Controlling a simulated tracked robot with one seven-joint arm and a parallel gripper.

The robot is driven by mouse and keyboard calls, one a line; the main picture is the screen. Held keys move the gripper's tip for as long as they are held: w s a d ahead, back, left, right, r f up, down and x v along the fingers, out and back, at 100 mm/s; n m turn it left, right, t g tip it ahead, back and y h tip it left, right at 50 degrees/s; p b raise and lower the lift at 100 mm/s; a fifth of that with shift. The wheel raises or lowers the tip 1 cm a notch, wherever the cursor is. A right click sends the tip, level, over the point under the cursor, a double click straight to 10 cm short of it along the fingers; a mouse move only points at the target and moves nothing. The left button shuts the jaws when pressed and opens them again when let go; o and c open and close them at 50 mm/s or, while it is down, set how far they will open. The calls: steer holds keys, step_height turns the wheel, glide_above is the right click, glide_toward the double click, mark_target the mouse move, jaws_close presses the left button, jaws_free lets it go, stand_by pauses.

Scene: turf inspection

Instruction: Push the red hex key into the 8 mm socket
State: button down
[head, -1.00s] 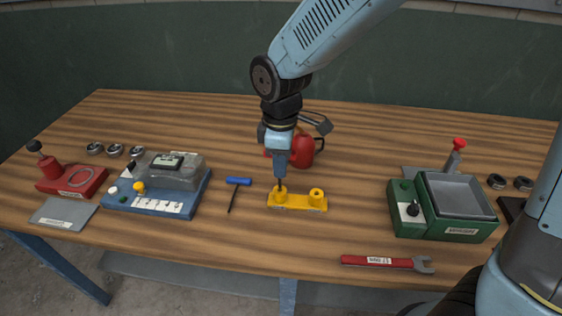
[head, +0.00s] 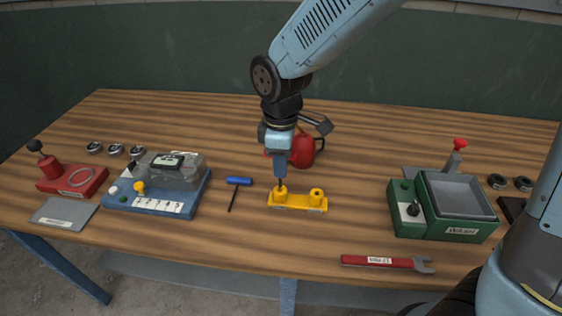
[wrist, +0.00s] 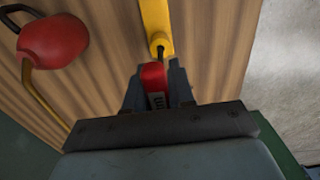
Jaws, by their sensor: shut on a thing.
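My gripper (head: 280,176) is shut on the red hex key and points down over the left socket of the yellow block (head: 300,207). In the wrist view, the red handle of the hex key (wrist: 154,80) sits between the jaws of my gripper (wrist: 155,88). Its dark shaft reaches the hole at the near end of the yellow block (wrist: 155,18). In the head view, the jaws hide the handle, and only the dark shaft shows at the left socket (head: 280,198). How deep the tip sits cannot be told. The right socket (head: 316,194) is empty. Socket sizes are not legible.
A blue-handled hex key (head: 238,182) lies left of the block. A red oil can (head: 302,151) stands close behind my gripper. A red wrench (head: 380,261) lies at the front right. A green box (head: 457,229) stands right; a blue-based device (head: 150,207) stands left.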

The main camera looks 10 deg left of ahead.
mark_target(281, 187)
steer(key=shift+f, duration=2.15)
steer(key=c, duration=0.9)
jaws_free()
step_height(281, 187, up, 14)
steer(key=shift+f, duration=0.2)
